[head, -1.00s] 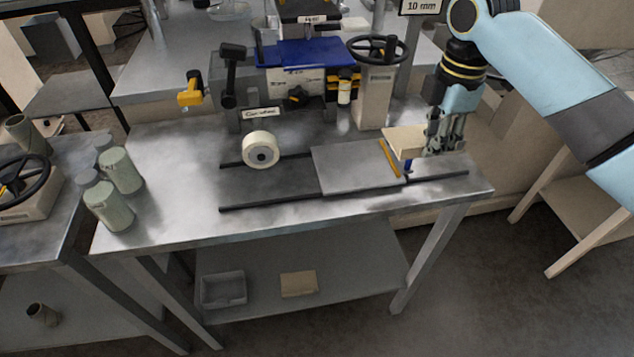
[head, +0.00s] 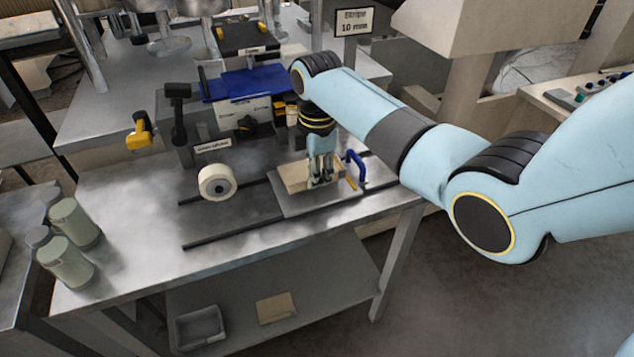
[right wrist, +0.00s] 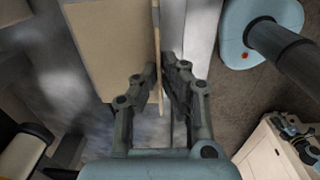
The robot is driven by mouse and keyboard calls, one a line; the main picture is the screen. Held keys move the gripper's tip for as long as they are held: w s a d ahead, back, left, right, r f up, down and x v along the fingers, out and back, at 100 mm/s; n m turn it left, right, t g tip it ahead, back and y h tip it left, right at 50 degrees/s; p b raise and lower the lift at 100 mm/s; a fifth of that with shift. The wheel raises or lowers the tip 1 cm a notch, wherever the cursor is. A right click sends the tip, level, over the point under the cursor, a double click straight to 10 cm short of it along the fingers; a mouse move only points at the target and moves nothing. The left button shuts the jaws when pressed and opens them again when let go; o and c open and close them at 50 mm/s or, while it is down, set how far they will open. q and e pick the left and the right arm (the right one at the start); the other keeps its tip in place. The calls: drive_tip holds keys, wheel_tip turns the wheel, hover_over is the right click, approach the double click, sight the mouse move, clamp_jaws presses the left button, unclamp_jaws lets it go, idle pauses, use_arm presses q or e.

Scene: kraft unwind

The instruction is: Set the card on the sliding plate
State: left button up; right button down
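The tan card (head: 294,179) lies flat over the grey sliding plate (head: 305,206) on the bench; I cannot tell whether it touches the plate or hovers just above. My right gripper (head: 319,184) points down at the card's right end. In the right wrist view the card (right wrist: 108,45) spreads to the left, and the fingers (right wrist: 161,72) close from both sides on a thin tan upright edge that appears to belong to it. The fingers hide part of this edge. My left gripper is not in view.
A blue handle (head: 357,167) and a yellow strip (head: 351,184) are at the plate's right end. Dark rails (head: 232,236) run along the bench. A white roll (head: 217,182) stands left of the plate, with a blue-topped machine (head: 245,84) behind.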

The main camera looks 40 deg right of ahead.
wheel_tip(320, 180, down, 2)
drive_tip(key=shift+s+f, duration=0.1)
drive_tip(key=shift+f, duration=0.15)
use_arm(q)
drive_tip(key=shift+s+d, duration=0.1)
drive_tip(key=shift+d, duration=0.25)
use_arm(e)
drive_tip(key=shift+f, duration=0.1)
drive_tip(key=c, duration=1.5)
unclamp_jaws()
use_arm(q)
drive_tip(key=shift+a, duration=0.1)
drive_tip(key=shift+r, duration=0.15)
use_arm(e)
wheel_tip(320, 180, up, 12)
drive_tip(key=shift+s, duration=0.1)
